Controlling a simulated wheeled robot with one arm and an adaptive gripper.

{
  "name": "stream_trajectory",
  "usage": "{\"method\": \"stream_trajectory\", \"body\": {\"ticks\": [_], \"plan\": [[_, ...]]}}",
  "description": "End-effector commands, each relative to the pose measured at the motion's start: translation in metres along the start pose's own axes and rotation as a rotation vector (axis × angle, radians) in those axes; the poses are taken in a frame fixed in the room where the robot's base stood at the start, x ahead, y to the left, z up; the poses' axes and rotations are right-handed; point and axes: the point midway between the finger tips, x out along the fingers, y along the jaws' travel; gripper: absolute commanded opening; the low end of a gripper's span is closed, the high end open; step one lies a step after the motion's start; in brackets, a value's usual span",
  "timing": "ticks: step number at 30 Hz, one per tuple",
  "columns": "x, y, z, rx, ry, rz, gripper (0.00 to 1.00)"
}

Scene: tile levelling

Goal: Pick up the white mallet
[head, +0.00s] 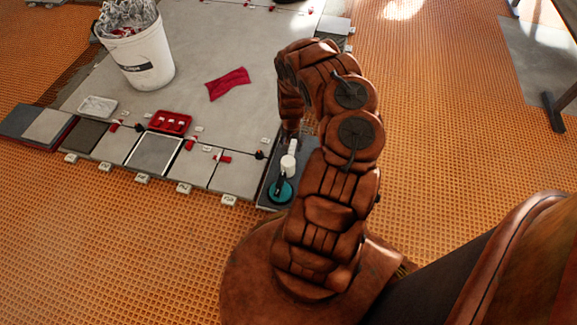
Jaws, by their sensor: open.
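A white mallet (288,162) appears as a small pale form on a dark tray (268,200), just left of my arm. Its exact outline is hard to tell, and part may be hidden by the arm. A teal suction cup (281,191) with a black handle is in front of it on the same tray. My gripper (291,127) points down at the end of my bent arm, above and behind the mallet in the picture. It is open, and its fingers are small and hard to make out. I see no contact with the mallet.
A white bucket (145,60) stands on the grey tiled floor. A red cloth (228,84), a red tray (169,122) and a pale tray (98,106) lie left of the arm. Several tiles with small levelling pieces line the front edge. Orange matting (430,150) is clear at right.

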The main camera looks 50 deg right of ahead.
Motion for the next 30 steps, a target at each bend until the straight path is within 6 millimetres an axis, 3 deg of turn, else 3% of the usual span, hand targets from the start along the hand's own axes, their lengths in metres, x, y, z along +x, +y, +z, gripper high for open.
{"method": "stream_trajectory", "body": {"ticks": [19,29,30], "plan": [[0.063,0.001,0.007,-0.001,-0.004,0.001,0.54],[0.065,0.001,0.006,0.0,-0.002,0.001,0.54],[0.065,0.001,0.006,0.0,-0.002,0.001,0.5]]}}
